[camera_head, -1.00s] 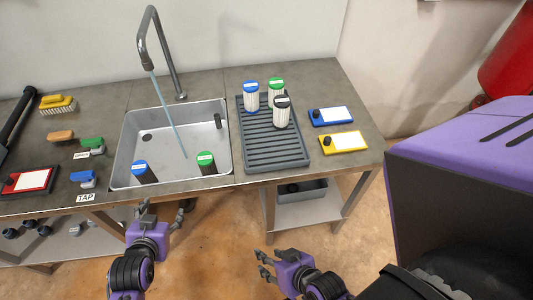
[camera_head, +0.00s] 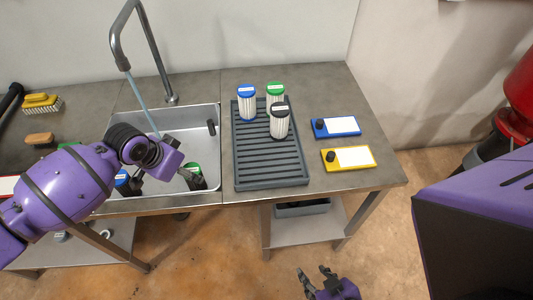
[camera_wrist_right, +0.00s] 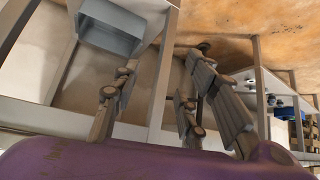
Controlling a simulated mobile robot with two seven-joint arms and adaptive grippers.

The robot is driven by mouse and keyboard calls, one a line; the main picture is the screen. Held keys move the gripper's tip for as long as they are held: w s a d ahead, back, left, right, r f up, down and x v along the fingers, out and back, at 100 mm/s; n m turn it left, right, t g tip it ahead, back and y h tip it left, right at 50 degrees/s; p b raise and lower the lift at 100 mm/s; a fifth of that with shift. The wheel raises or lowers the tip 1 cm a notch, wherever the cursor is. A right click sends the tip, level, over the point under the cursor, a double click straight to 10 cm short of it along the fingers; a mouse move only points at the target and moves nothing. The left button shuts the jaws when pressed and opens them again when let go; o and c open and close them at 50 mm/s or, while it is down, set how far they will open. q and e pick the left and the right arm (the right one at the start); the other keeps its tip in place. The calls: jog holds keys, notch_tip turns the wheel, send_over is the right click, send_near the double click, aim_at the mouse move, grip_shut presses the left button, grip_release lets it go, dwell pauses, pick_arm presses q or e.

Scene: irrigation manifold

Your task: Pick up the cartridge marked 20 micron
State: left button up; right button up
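Three white pleated cartridges stand on the grey ribbed drain tray: one with a blue cap (camera_head: 247,101), one with a green cap (camera_head: 275,93) and one with a black cap (camera_head: 279,122). A blue-capped cartridge (camera_head: 122,179) and a green-capped one (camera_head: 193,169) are in the sink, partly hidden by my left arm. The cap labels are too small to read, so I cannot tell which is 20 micron.
The drain tray (camera_head: 262,170) lies right of the sink (camera_head: 213,118), whose tap (camera_head: 150,50) is running. A blue board (camera_head: 335,127) and a yellow board (camera_head: 348,159) lie to the right. Brushes (camera_head: 41,103) are at far left. A grey bin (camera_head: 303,208) sits on the shelf below.

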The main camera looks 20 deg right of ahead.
pick_arm(q)
jog(key=x, duration=0.5)
jog(key=shift+a+f, duration=0.1)
jog(key=shift+f, duration=0.4)
jog(key=shift+w+f, duration=0.1)
jog(key=shift+f, duration=0.35)
jog(key=shift+c, duration=2.4)
jog(key=c, duration=0.8)
pick_arm(e)
jog(key=shift+s+d+f, duration=0.1)
jog(key=shift+s+f, duration=0.15)
jog(key=shift+s, duration=0.35)
jog(key=shift+s+f, duration=0.25)
jog(key=shift+s, duration=0.35)
